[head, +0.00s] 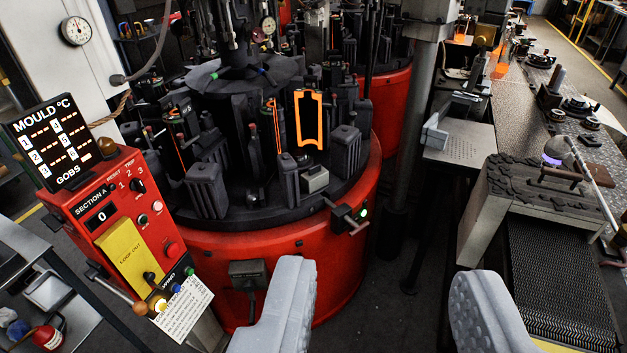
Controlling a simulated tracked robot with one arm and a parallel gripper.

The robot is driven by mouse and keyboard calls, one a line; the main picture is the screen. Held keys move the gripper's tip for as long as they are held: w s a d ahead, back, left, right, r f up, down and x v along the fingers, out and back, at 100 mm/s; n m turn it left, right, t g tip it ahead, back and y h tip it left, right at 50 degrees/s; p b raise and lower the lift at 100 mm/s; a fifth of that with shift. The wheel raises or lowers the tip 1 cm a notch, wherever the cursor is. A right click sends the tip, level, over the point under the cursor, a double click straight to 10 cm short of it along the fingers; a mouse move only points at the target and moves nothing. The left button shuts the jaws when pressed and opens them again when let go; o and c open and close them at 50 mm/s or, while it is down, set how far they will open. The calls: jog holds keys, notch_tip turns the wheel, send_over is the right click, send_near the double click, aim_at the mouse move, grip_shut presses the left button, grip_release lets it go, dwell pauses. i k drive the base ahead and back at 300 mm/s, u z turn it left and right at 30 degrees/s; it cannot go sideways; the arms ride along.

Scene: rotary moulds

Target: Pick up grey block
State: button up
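A small light grey block (314,179) sits on the dark top of the red rotary mould machine (317,255), near its front right rim. Dark mould halves stand close to its left and right. Another grey, angular block-like piece (435,133) is on the small metal side table (476,148) to the right. I cannot tell which of the two the task names. My gripper (382,270) shows as two pale grey padded fingers at the bottom. They are wide apart with nothing between them. The small grey block appears beyond and left of the gap between them.
A red control panel (125,225) stands at the left. A lever with a green light (361,213) juts from the machine rim. A grey post (408,130) rises right of the machine. A conveyor (565,270) lies at the right. Dark floor shows between the fingers.

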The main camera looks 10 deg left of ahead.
aim_at(317, 176)
jog(key=u, duration=0.3)
jog(key=i, duration=2.15)
jog(key=z, duration=0.2)
